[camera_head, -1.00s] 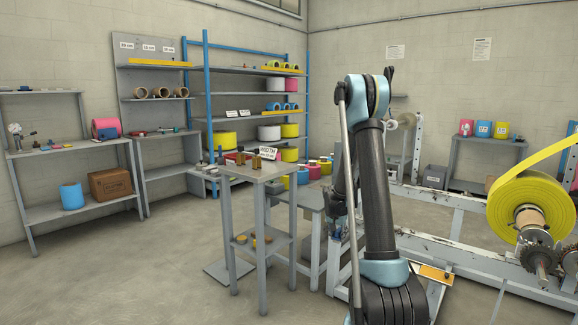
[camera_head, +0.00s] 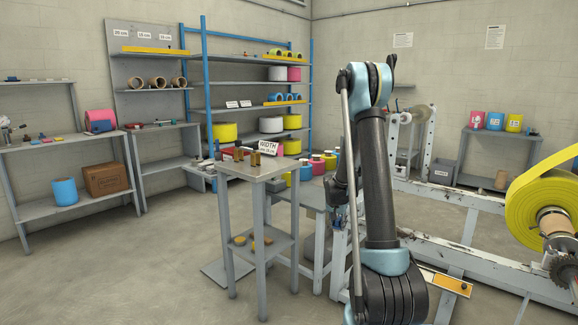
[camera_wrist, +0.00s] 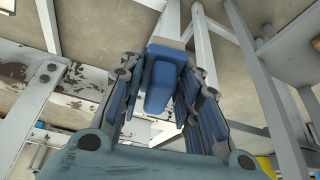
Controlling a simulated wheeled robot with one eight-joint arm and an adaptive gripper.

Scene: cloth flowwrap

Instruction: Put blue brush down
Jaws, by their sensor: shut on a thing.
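My gripper (camera_wrist: 163,68) is seen from behind in the wrist view, with a dark jointed finger on each side. It is shut on the blue brush (camera_wrist: 159,88), whose blue block-like body shows between the fingers. The brush is held in the air above the floor, next to grey and white frame legs. Bristles cannot be made out.
A white machine frame (camera_head: 460,252) with a yellow roll (camera_head: 535,205) is at the right. A workbench (camera_head: 45,147) stands far left. Floor at left is clear.

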